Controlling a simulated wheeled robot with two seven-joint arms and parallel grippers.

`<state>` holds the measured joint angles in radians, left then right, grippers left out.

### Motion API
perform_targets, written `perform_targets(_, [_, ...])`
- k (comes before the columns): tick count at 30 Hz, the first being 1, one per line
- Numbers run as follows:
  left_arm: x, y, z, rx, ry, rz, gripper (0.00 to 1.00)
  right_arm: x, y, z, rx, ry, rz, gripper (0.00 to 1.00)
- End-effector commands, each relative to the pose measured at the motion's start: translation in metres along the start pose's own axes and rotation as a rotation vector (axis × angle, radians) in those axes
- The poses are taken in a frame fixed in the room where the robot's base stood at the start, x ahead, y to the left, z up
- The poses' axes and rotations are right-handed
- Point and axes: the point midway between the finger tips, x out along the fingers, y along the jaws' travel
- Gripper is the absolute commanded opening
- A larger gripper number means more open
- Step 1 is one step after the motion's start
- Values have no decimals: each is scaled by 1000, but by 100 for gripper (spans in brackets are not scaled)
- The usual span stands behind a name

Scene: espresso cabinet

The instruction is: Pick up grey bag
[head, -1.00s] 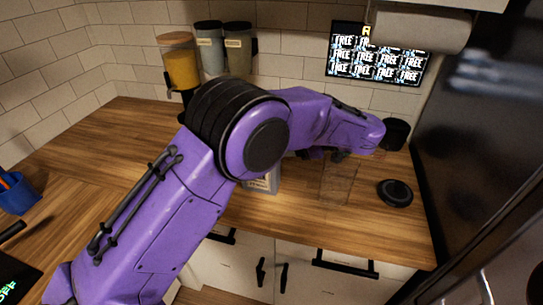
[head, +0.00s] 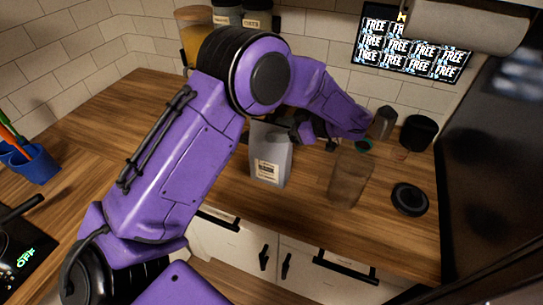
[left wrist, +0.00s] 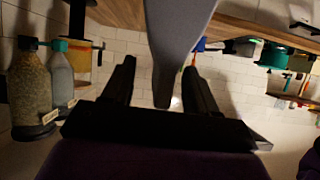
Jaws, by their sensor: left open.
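The grey bag (head: 271,158) stands upright on the wooden counter in the head view, with a pale label on its front. My purple left arm covers part of its top. My left gripper (head: 289,131) is at the upper right side of the bag, partly hidden by my arm. In the left wrist view, the grey bag (left wrist: 180,32) reaches between the two black fingers of the open left gripper (left wrist: 160,78). A gap shows on the left side; I cannot tell whether either finger touches the bag. My right gripper is not in view.
A clear brown-tinted container (head: 349,179) stands right of the bag. A black round disc (head: 410,199) and a dark cylinder (head: 418,133) are farther right. Canisters (head: 194,35) stand at the back wall. A blue utensil cup (head: 32,163) is at the left.

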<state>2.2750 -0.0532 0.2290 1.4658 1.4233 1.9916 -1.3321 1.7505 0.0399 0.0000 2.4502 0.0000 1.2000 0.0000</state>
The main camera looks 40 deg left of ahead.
Motion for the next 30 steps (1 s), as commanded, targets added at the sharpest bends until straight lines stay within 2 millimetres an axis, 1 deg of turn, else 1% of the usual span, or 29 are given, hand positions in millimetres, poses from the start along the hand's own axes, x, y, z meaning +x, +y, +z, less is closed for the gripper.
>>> perform_targets(1, [5,0,-3,3,0,0,58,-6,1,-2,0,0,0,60])
perform_targets(3, [12,0,-1,2,0,1,58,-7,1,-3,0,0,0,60])
perform_targets(9, [14,1,2,1,0,4,58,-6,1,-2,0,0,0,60])
perform_targets(10, [14,1,2,1,0,4,55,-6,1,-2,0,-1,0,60])
perform_targets(11, [14,1,2,1,0,4,45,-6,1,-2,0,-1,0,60])
perform_targets(12, [14,1,2,1,0,4,32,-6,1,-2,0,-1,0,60])
perform_targets(14, [14,1,1,0,0,4,13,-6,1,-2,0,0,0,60])
perform_targets(15, [14,1,1,1,0,4,0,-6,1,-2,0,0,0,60])
perform_targets(25, [13,1,1,1,0,4,0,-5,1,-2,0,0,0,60])
perform_targets(28, [12,1,-2,-2,-1,4,0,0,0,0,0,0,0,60])
perform_targets(30, [9,1,-8,-3,-1,5,0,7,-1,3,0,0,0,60])
